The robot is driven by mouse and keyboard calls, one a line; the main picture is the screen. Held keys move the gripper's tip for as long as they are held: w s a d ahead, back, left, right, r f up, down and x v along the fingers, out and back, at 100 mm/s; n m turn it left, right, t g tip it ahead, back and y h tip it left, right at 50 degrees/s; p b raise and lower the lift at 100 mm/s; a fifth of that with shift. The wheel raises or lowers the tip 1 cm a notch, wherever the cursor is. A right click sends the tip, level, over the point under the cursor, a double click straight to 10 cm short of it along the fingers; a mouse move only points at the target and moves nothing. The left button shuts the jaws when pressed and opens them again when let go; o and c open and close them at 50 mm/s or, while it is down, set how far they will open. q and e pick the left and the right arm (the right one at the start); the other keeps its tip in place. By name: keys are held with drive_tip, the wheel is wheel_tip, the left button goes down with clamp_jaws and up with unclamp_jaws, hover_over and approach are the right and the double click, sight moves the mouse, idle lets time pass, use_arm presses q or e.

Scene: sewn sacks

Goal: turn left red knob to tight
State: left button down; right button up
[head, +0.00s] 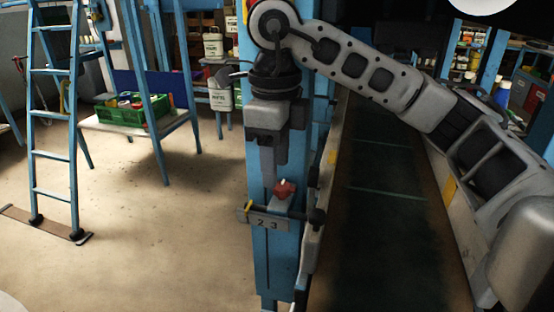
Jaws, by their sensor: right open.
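A red knob (285,190) sits on a small bracket on the front of a blue upright post (273,262). A grey plate (267,222) marked "2 3" is just below the knob. My right gripper (275,160) points down in front of the post, a little above the knob and slightly to its left. It is open and looks empty; I see no contact with the knob. Its fingers overlap in this view, so the gap between them is hard to see. My left gripper is not in view.
A dark conveyor belt (385,215) with pale side rails runs right of the post. A blue ladder (52,125) and a table with a green crate (133,122) stand at the left. The floor (150,235) between them and the post is clear.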

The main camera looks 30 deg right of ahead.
drive_tip(key=s, duration=0.1)
drive_tip(key=s+a+r, duration=0.1)
drive_tip(key=s+a, duration=0.1)
drive_tip(key=shift+s+r, duration=0.1)
drive_tip(key=shift+r, duration=0.25)
